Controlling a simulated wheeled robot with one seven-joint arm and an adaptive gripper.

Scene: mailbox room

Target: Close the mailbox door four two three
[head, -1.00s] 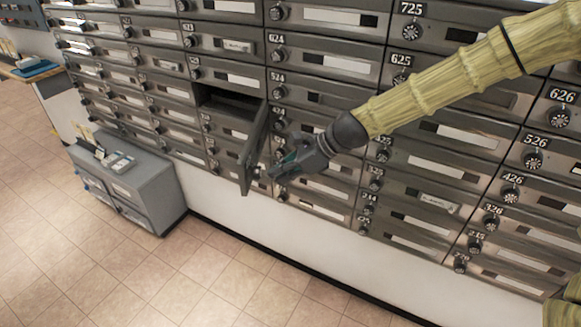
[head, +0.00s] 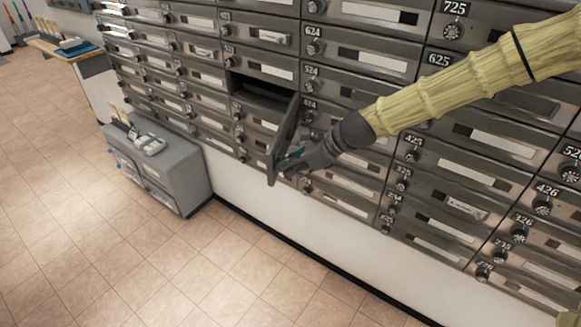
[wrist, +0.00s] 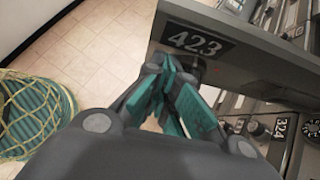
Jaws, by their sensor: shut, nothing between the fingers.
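The mailbox door 423 (head: 284,140) stands open, swung out from the wall on the right side of its dark compartment (head: 262,96). In the wrist view the door's front face (wrist: 245,55) carries the number plate 423 (wrist: 197,40). My gripper (head: 290,165) is at the front face of the door, near its outer lower end, on the right side in the head view. Its teal fingers (wrist: 170,85) are shut and empty, close to the knob beside the number. The knob is mostly hidden behind the fingers, and I cannot tell whether they touch the door.
A wall of closed grey mailboxes (head: 360,65) surrounds the open one. A low grey cabinet (head: 165,165) with small items on top stands on the floor to the left. A wooden-topped counter (head: 62,45) is further left. The tiled floor (head: 120,250) in front is clear.

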